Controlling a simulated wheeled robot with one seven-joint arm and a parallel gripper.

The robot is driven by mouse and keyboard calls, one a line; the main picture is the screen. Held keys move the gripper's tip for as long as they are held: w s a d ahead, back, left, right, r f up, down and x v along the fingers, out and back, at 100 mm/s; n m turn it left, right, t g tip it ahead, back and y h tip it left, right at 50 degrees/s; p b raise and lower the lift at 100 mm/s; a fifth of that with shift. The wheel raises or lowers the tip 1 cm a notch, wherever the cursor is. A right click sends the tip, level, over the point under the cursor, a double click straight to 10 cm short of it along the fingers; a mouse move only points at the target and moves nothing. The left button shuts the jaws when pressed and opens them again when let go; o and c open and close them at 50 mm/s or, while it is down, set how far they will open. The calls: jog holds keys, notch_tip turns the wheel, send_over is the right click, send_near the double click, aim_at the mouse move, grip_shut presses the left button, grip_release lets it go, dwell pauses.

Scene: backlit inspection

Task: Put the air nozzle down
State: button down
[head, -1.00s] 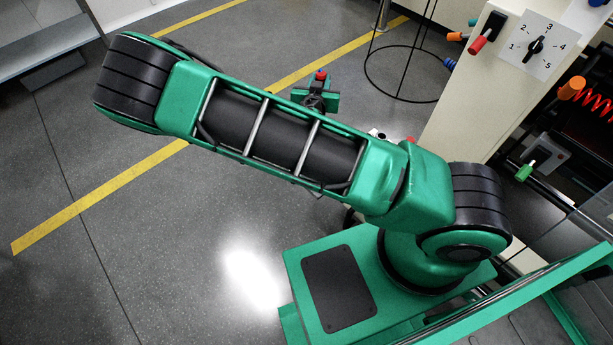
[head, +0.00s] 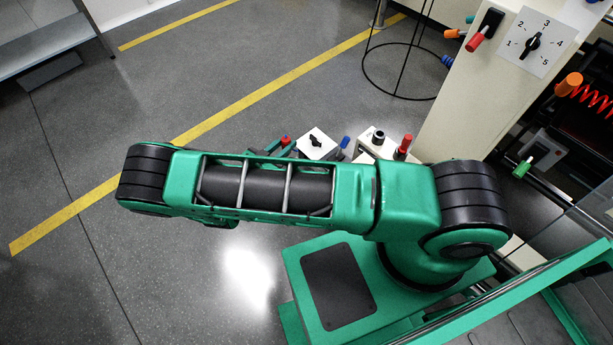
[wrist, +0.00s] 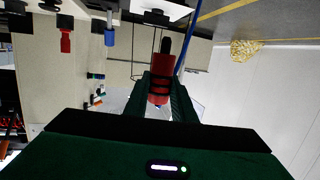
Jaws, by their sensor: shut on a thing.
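The air nozzle (wrist: 162,72), a red cylinder with black bands and a dark tip, is between the two fingers of my gripper (wrist: 160,98) in the wrist view. My gripper is shut on it, and the tip points away from the palm. In the head view only a small red part of the nozzle (head: 285,140) shows beyond my forearm, which hides most of the gripper. The nozzle appears held in the air, left of the white knob panel. I cannot make out a rest for it.
A white panel with a black knob (head: 316,143), a blue handle (head: 344,143), a black socket (head: 378,137) and a red handle (head: 404,147) stand close by. A cream post with a numbered dial (head: 535,43) is at right. A black wire stand (head: 410,70) is behind.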

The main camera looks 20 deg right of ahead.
jog(key=s+a+f+m+g+h, duration=0.1)
jog(key=s+a+f+m+g, duration=0.15)
jog(key=s+f, duration=0.35)
jog(key=shift+n+h, duration=0.25)
jog(key=shift+h, duration=0.15)
jog(key=shift+w+d+f, duration=0.95)
jog(key=shift+d+f, duration=0.65)
jog(key=shift+f, duration=0.2)
jog(key=shift+w+d+f, duration=0.95)
jog(key=shift+d+f, duration=0.7)
jog(key=shift+f, duration=0.1)
jog(key=shift+w+d+f, duration=0.95)
jog(key=shift+d+f, duration=0.65)
jog(key=shift+f, duration=0.2)
jog(key=c, duration=1.5)
grip_release()
jog(key=shift+f, duration=0.1)
jog(key=v, duration=1.2)
jog(key=shift+s, duration=0.1)
jog(key=shift+r, duration=0.25)
